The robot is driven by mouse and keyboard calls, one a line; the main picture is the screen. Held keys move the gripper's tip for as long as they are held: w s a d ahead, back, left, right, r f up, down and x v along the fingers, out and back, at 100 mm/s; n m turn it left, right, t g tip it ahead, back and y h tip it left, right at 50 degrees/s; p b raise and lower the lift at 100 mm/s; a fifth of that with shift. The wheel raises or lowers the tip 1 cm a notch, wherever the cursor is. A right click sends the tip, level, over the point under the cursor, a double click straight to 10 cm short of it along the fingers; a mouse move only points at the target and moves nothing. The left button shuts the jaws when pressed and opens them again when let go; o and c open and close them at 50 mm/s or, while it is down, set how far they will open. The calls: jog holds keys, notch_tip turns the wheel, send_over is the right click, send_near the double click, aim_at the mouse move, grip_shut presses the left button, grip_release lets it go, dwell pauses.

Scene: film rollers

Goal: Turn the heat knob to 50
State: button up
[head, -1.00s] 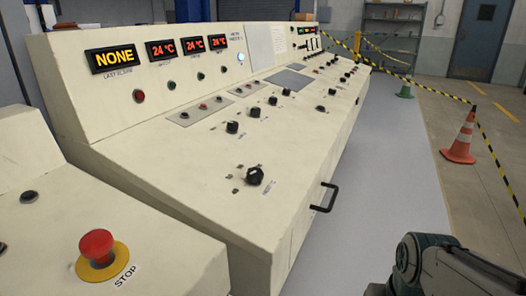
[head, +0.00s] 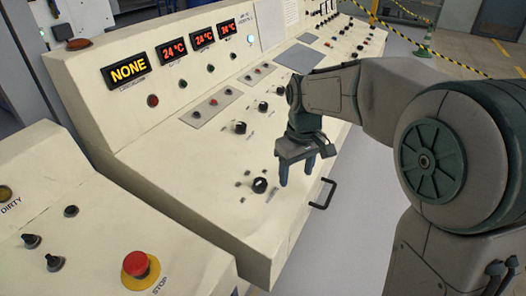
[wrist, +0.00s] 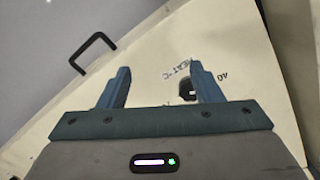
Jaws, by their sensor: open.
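The heat knob (head: 260,185) is a black round knob on the sloped cream console, near its front edge. In the wrist view the knob (wrist: 186,90) shows beside my right-hand finger, partly hidden by it, with a printed label starting "HEAT" nearby. The knob's setting is too small to read. My gripper (head: 297,173) is above the console, to the right of the knob in the head view, fingers pointing down. It is open, with nothing between its fingers in the wrist view (wrist: 160,75), and apart from the knob.
A black handle (head: 323,193) sticks out of the console front near my gripper. Another black knob (head: 239,128) lies farther up the panel. A red stop button (head: 136,265) is on the nearer console. Displays show NONE (head: 127,71) and 24 °C.

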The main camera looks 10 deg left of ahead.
aim_at(261, 181)
jog(key=w+a+r+n+p, duration=0.35)
jog(key=a+r+p, duration=0.25)
jog(key=a, duration=0.3)
jog(key=f+p, duration=0.1)
jog(key=f, duration=1.2)
jog(key=shift+a+f, duration=0.15)
jog(key=shift+a, duration=0.05)
jog(key=shift+g, duration=0.3)
jog(key=c, duration=1)
